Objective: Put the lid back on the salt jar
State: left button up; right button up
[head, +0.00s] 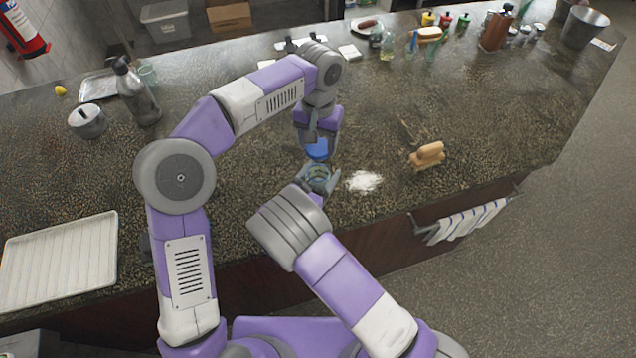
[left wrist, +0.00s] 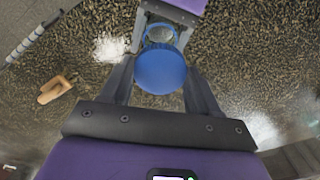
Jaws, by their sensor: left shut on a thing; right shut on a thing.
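The round blue lid (head: 317,150) is held in my left gripper (head: 319,143), which points down over the counter. In the left wrist view the lid (left wrist: 160,71) sits between the two fingers, its flat top facing the camera. The clear glass salt jar (head: 318,172) is just below the lid, gripped by my right gripper (head: 319,182). The jar's glass (left wrist: 161,34) shows past the lid's edge in the left wrist view. The lid covers part of the jar, and I cannot tell whether they touch.
White spilled salt (head: 363,181) lies right of the jar, with a wooden brush (head: 427,155) farther right. A white ribbed tray (head: 60,262) is at left. A bottle (head: 137,92) and a metal pot (head: 87,121) stand behind it.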

pick_arm(q)
send_over(318, 164)
jog(key=s, duration=0.2)
jog(key=shift+s+f, duration=0.15)
jog(key=shift+f, duration=2.35)
jog(key=shift+f, duration=0.9)
jog(key=shift+f, duration=0.6)
